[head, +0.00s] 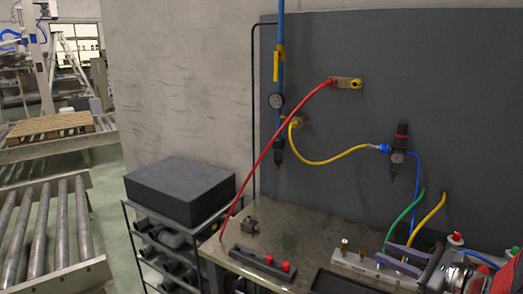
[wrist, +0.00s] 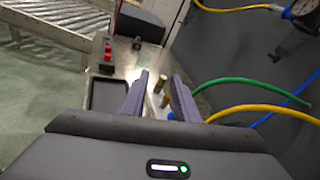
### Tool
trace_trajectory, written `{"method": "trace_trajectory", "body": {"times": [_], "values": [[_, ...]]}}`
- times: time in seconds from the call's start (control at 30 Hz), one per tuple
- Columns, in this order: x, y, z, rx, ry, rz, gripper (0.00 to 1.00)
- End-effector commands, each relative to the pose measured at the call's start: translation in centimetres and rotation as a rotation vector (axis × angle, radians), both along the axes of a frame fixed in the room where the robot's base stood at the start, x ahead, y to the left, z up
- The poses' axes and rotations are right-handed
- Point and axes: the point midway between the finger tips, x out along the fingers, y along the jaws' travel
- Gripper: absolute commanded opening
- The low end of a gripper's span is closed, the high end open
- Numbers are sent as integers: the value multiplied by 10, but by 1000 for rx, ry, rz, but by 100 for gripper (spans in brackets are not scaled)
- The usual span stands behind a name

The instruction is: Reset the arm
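My gripper (wrist: 161,80) shows in the wrist view with two purple-grey fingers spread apart. No object is clamped between them. Brass fittings (wrist: 157,87) stand on the bench beyond and below the gap; I cannot tell how far below. In the head view my gripper (head: 397,256) is at the lower right, over the right part of the bench, close to a pale block (head: 365,267) with fittings. Part of my arm shows at the lower right corner.
Green hose (wrist: 240,82) and yellow hose (wrist: 262,110) hang close right of the fingers. A red hose (head: 270,150) arcs from the wall panel (head: 450,90). A dark tray (wrist: 106,97) and a bar with red knobs (head: 262,262) lie on the bench (head: 310,225).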

Motion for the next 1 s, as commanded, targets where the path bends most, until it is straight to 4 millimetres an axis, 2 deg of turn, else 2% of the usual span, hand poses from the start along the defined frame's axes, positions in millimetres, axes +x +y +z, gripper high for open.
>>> {"method": "trace_trajectory", "body": {"times": [0.03, 0.2, 0.5, 0.73, 1.0], "values": [[-2, 23, 6, -52, 4, 54, 28], [-17, 85, 11, -227, 23, 224, 28], [-62, 169, 15, -550, 16, 512, 28], [-103, 211, 13, -809, -20, 721, 28], [-150, 238, 12, -1123, -96, 945, 28]]}}
